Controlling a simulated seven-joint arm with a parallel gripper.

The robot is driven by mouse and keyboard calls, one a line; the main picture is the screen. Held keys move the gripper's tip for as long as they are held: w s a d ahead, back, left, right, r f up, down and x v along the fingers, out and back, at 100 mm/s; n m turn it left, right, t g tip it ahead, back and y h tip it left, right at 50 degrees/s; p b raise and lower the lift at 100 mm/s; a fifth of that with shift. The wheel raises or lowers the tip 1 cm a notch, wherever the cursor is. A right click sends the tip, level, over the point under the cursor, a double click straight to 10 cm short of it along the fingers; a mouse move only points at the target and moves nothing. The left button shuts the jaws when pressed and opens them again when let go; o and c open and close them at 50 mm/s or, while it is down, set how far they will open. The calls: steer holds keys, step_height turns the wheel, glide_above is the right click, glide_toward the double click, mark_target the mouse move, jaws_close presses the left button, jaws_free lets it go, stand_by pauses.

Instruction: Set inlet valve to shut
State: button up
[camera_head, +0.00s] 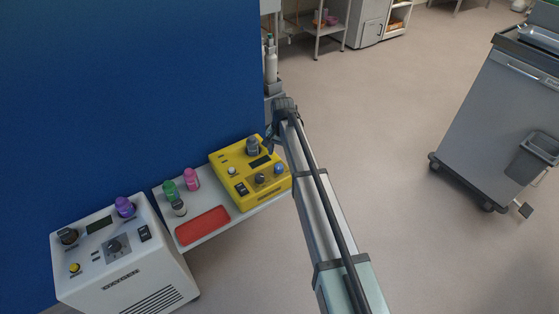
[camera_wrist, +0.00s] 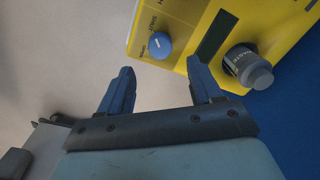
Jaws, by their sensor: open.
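The inlet valve is likely the round blue knob (camera_head: 279,168) on the front right of the yellow device (camera_head: 226,161). My gripper (camera_head: 270,143) hangs over the right part of the yellow device. In the wrist view my gripper (camera_wrist: 160,67) is open and empty, its blue fingers apart, with the knob beyond the gap and not visibly touched.
A grey-capped bottle (camera_wrist: 246,67) stands on the device near my right finger. Left are a red tray (camera_head: 202,224), a pink bottle (camera_head: 192,180), a green-topped bottle (camera_head: 169,190) and a white device (camera_head: 135,265). A blue wall (camera_head: 125,80) stands behind.

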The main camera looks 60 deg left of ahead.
step_height(320, 180, up, 6)
steer(key=shift+r, duration=0.25)
steer(key=shift+d, duration=0.1)
stand_by(0.6)
steer(key=w+d+f+n+h, duration=0.1)
steer(key=d+f, duration=0.8)
steer(key=d, duration=0.6)
steer(key=d+f+n, duration=0.1)
steer(key=d+f, duration=0.8)
steer(key=d, duration=0.6)
steer(key=w+d+f+h, duration=0.1)
steer(key=d+f, duration=0.8)
steer(key=d, duration=0.6)
steer(key=s+d+f+m+g, duration=0.2)
steer(key=s+d, duration=0.3)
steer(key=d, duration=0.7)
steer(key=s+d+f+m+g+y, duration=0.1)
steer(key=s+d+f, duration=0.4)
steer(key=d, duration=0.7)
steer(key=s+d+f+m+g, duration=0.3)
steer(key=s+d+f+m, duration=0.1)
steer(key=d, duration=0.9)
steer(key=s+m, duration=0.1)
steer(key=s, duration=0.1)
steer(key=shift+s+f+m, duration=0.2)
steer(key=shift+s+m, duration=0.1)
